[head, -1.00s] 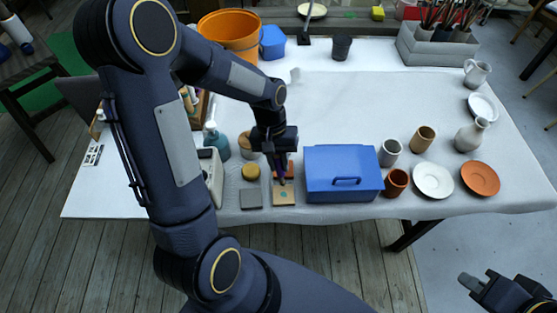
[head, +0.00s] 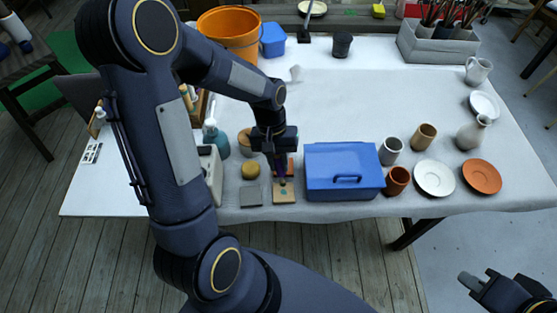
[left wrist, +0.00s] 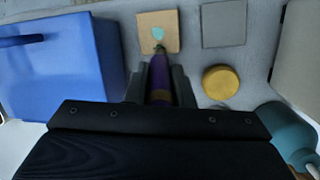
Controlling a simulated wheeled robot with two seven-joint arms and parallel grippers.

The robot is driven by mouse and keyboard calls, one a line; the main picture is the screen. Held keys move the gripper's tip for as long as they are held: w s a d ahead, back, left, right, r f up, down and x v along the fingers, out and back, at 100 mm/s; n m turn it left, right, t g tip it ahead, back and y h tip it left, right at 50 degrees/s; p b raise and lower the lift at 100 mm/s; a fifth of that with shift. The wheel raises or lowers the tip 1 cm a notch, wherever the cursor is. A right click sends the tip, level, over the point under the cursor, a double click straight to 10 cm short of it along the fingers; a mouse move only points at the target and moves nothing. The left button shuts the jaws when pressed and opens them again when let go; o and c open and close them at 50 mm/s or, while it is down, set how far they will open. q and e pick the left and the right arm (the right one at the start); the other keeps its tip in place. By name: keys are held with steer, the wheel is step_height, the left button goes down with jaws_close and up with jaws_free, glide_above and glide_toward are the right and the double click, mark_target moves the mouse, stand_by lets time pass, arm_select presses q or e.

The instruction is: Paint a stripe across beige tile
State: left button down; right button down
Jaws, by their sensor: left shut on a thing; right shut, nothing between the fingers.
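The beige tile (head: 284,198) lies flat near the table's front edge, with a small teal mark on it. The tile (left wrist: 172,20) and its teal mark (left wrist: 158,33) also show in the left wrist view. My left gripper (head: 281,160) is shut on a purple-handled brush (left wrist: 159,80) pointing down at the tile. The brush tip is over the tile's near part, just beside the mark; I cannot tell whether it touches. My right gripper (head: 486,286) is shut and empty, off the table at the lower right.
A grey tile (head: 251,197) lies left of the beige one, with a round yellow item (head: 251,170) behind it. A blue box (head: 344,185) stands close on the right. A teal bottle (left wrist: 284,130) is nearby. Cups and saucers stand farther right; the table's middle is clear.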

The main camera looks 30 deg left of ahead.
arm_select(q)
steer(key=shift+s, duration=0.1)
steer(key=shift+s+d, duration=0.65)
steer(key=shift+s, duration=0.3)
steer(key=shift+s+d, duration=0.65)
steer(key=shift+s, duration=0.3)
steer(key=p+v, duration=0.2)
steer(key=v, duration=0.1)
steer(key=d+p+v, duration=0.1)
steer(key=shift+s+a+r, duration=0.1)
steer(key=shift+s+r, duration=0.15)
steer(key=shift+r, duration=0.05)
